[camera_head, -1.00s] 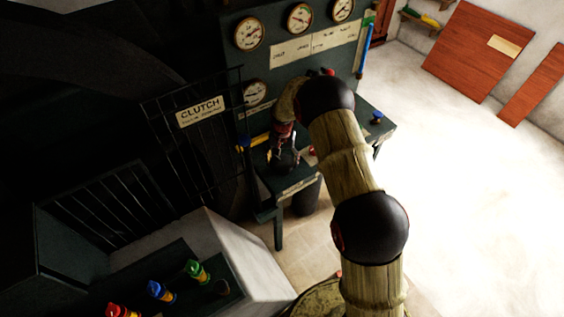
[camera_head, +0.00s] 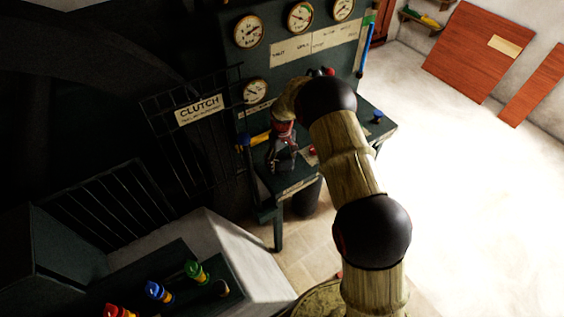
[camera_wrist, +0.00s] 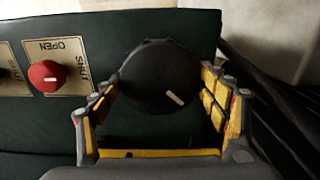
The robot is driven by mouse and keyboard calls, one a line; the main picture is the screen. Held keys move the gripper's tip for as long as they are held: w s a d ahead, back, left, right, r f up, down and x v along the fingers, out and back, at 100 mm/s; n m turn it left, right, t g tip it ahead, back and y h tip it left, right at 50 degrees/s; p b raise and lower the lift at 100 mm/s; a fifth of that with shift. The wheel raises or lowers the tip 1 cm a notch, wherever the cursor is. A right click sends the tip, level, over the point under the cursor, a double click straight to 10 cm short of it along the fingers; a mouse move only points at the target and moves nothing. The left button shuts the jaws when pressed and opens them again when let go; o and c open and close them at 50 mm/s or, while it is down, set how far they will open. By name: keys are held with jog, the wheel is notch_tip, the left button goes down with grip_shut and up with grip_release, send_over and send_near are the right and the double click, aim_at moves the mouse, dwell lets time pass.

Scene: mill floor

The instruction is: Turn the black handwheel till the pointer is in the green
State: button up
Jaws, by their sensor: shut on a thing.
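In the wrist view the black handwheel (camera_wrist: 160,80) is a round knob with a white mark that slants down to the right. My gripper (camera_wrist: 158,88) is shut on it, with one yellow-padded finger at each side. In the head view my gripper (camera_head: 283,158) is over the dark green bench, and the handwheel cannot be made out there. Round white gauges show on the panel: left (camera_head: 250,31), middle (camera_head: 300,17), right (camera_head: 343,9) and lower (camera_head: 255,91). Their pointers are too small to read surely against coloured zones.
A red knob (camera_wrist: 47,76) on an OPEN/SHUT plate is left of the handwheel in the wrist view. A barred guard with a CLUTCH sign (camera_head: 199,108) stands left of the bench. A blue-topped knob (camera_head: 377,117) is at the bench's right. Clear floor lies right.

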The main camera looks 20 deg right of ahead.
aim_at(282, 161)
jog(key=n, duration=1)
jog(key=shift+n+b, duration=0.3)
jog(key=shift+n, duration=1.8)
jog(key=o, duration=1.1)
jog(key=shift+o, duration=0.3)
notch_tip(282, 161, up, 12)
